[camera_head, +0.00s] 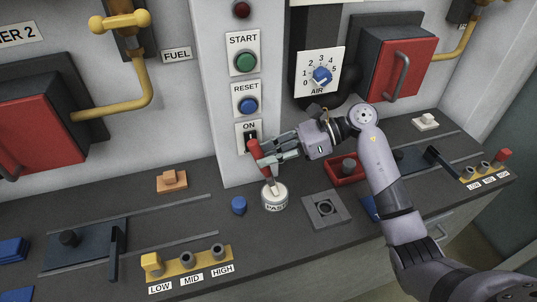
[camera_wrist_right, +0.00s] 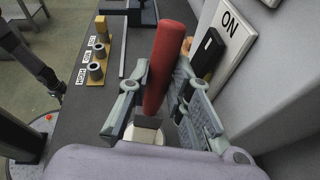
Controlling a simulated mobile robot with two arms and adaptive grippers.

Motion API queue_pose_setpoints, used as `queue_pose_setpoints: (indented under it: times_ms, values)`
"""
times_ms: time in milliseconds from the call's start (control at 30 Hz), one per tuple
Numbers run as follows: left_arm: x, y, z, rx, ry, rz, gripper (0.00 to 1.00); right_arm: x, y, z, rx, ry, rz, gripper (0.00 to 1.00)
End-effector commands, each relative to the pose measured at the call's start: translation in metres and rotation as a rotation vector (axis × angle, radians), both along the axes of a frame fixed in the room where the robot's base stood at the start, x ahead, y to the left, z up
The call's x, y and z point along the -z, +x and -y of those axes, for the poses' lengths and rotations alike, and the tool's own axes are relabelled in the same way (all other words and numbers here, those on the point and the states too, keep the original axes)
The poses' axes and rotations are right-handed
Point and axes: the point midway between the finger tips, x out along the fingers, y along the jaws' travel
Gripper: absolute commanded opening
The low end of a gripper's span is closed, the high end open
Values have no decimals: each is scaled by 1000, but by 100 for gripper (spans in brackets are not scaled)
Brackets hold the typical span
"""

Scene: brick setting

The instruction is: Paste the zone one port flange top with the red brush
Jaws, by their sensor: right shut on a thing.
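My right gripper (camera_head: 270,152) is shut on the red handle of the brush (camera_head: 256,154). The brush is close to upright, its lower end in or just over the mouth of a white pot (camera_head: 274,202) with a partly hidden label that seems to read PASTE. In the right wrist view the red handle (camera_wrist_right: 168,60) stands between the fingers (camera_wrist_right: 160,95); the bristles are hidden. A grey square plate with a round opening (camera_head: 313,217) lies right of the pot; I cannot tell whether it is the port flange. My left gripper is not in view.
A blue cap (camera_head: 239,205) stands just left of the pot. A red tray (camera_head: 333,180) is behind the grey plate, near my right arm. A yellow rack (camera_head: 205,265) labelled LOW, MID, HIGH is at the front left. The panel with the ON switch (camera_head: 249,136) rises close behind the gripper.

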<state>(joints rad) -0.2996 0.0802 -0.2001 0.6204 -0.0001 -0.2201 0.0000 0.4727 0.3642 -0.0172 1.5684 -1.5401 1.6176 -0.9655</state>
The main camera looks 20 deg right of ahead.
Motion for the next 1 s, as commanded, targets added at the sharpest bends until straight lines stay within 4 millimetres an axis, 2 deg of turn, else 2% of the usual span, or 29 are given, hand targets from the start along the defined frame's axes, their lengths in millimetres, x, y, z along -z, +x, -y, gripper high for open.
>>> queue_pose_setpoints:
  times_ms: [1000]
  values:
    - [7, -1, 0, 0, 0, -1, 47, 4, -1, 0, -1, -4, -6, 0]
